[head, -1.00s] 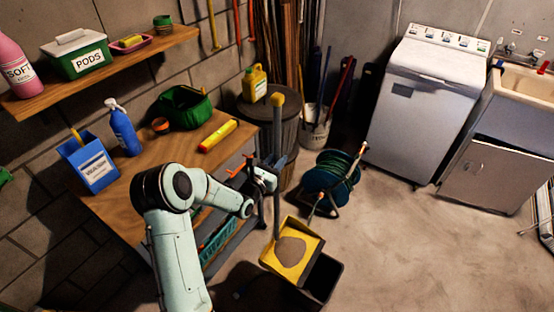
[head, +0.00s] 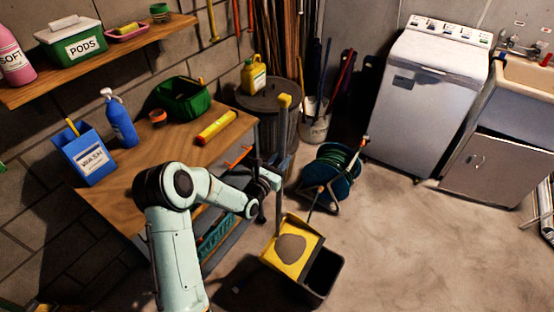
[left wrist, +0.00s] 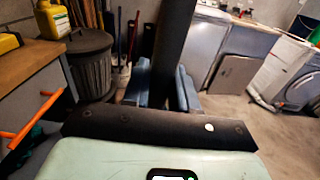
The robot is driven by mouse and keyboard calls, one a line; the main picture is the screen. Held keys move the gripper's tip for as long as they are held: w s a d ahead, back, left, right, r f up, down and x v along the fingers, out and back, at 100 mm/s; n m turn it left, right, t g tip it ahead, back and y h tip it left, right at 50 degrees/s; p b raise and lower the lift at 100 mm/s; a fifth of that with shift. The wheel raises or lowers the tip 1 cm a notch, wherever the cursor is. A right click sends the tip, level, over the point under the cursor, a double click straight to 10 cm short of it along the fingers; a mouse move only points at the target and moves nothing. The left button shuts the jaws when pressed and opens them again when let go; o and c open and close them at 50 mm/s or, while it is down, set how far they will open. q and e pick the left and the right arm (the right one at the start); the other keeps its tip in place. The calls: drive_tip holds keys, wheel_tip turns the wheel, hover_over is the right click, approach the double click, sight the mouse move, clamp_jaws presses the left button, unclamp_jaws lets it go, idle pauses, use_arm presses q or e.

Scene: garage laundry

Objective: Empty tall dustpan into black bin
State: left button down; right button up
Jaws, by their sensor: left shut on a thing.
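The tall dustpan has a yellow pan (head: 308,238) with a grey-brown heap of dirt (head: 290,248) in it. Its long grey handle (head: 283,135) stands nearly upright with a yellow tip, leaning slightly right. My left gripper (head: 277,183) is shut on the handle partway down. In the left wrist view the dark handle (left wrist: 175,40) runs up between the two blue-grey fingers (left wrist: 163,90). The black bin (head: 326,272) is on the floor just right of and below the pan, which overlaps its left part in the picture. Whether they touch I cannot tell. My right gripper is not in view.
A wooden workbench (head: 190,155) with a blue box, blue bottle and green basket is at the left. A lidded grey can (head: 270,95) stands behind the handle. A hose reel (head: 335,175) stands behind the pan. The floor to the right is clear.

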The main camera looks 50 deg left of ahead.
use_arm(q)
drive_tip(key=w+d+m+b, duration=0.3)
drive_tip(key=d+b, duration=0.3)
drive_tip(key=d, duration=1.1)
drive_tip(key=w+d+m+b, duration=0.3)
drive_tip(key=w+d+b, duration=0.3)
drive_tip(key=d, duration=1.1)
drive_tip(key=shift+w+d+m, duration=0.2)
drive_tip(key=shift+d+m, duration=0.15)
drive_tip(key=shift+m, duration=0.05)
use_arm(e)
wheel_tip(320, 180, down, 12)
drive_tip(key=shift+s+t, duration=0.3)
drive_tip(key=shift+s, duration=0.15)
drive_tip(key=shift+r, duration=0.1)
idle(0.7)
